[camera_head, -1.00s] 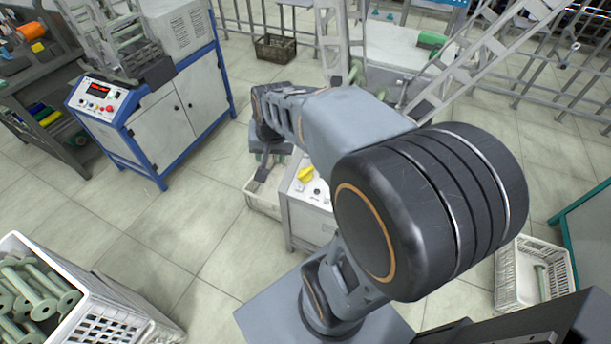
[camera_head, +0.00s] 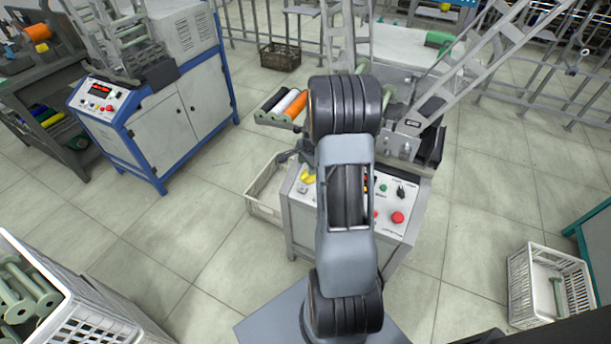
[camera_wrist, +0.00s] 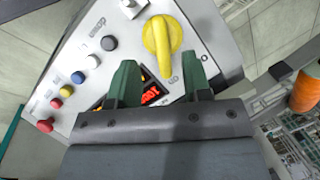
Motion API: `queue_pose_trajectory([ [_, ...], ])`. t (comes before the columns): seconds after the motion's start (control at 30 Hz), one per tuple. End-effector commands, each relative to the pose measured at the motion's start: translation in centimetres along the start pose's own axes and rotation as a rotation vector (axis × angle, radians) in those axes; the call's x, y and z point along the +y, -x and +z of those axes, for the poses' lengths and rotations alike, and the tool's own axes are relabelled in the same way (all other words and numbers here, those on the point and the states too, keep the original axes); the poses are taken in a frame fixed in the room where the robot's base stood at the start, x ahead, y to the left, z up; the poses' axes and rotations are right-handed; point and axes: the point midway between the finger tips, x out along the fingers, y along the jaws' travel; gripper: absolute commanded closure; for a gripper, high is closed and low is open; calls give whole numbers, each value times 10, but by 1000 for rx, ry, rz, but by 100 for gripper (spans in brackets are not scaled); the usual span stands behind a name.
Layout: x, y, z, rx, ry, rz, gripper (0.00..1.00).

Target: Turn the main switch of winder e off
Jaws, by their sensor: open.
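The winder (camera_head: 325,228) in front of me has a sloped white control panel. Its yellow rotary switch (camera_head: 307,177) shows at the panel's left, beside my arm. In the wrist view the yellow switch (camera_wrist: 162,45) sits on the panel with its long handle lying roughly up and down the picture. My gripper (camera_wrist: 159,72) is open and empty, with its two green fingers apart. The switch lies just beyond the fingertips, in line with the gap; I see no contact. A lit red display (camera_wrist: 151,94) shows between the fingers. The winder's letter cannot be read.
Red (camera_wrist: 45,126), blue, white, yellow and black buttons line the panel in the wrist view. A blue-framed winder (camera_head: 165,120) stands left. A bobbin crate (camera_head: 85,300) and a white crate (camera_head: 550,285) stand on the floor.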

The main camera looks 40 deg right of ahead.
Motion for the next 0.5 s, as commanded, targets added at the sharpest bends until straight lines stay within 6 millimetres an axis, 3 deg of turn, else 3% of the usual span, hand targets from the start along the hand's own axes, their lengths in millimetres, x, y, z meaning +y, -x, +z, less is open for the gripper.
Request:
queue_pose_trajectory([
  [0.2, 1, -39, 0, -2, 0, 2, 55],
  [0.5, 0, -65, 0, -1, 2, 1, 55],
])
